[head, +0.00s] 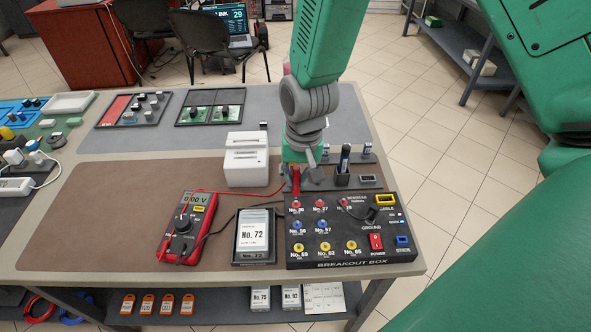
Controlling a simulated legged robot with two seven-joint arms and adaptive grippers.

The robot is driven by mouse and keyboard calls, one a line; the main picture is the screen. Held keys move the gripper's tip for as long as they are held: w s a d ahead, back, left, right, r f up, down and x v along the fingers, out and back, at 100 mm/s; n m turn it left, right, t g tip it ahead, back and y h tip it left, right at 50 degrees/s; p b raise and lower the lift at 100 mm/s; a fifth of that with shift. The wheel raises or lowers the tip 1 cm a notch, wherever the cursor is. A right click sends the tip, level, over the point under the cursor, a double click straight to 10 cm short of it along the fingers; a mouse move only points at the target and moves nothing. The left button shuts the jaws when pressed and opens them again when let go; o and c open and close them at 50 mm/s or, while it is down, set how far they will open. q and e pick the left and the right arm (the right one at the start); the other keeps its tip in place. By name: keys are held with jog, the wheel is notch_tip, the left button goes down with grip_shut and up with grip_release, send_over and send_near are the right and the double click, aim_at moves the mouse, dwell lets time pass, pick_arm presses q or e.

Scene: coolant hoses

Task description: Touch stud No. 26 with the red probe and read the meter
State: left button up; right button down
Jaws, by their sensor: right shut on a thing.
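My right gripper (299,160) points down over the back left of the black breakout box (340,262), shut on the red probe (295,180). The probe hangs roughly upright, its lower end at or just above the top-left red stud (296,204). I cannot tell whether they touch. That stud's label is too small to read surely; its right neighbour (320,204) seems to read No. 27. The red multimeter (186,228) lies left of the box; its display (196,199) seems to read 0.00 V. My left gripper is out of view.
A card marked No. 72 (253,232) stands between meter and box. A white device (246,160) stands behind it. A holder with a dark pen-like item (344,160) is right of my gripper. A black plug (373,213) sits by the ground label. The brown mat's left part is clear.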

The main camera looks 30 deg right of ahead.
jog(key=shift+f, duration=0.2)
dwell(0.5)
jog(key=shift+r+p, duration=0.1)
jog(key=shift+p, duration=0.25)
jog(key=shift+f, duration=0.3)
dwell(0.5)
jog(key=shift+s+f, duration=0.1)
jog(key=shift+s, duration=0.05)
dwell(2.2)
notch_tip(320, 180, up, 7)
jog(key=p, duration=0.7)
jog(key=shift+p, duration=0.3)
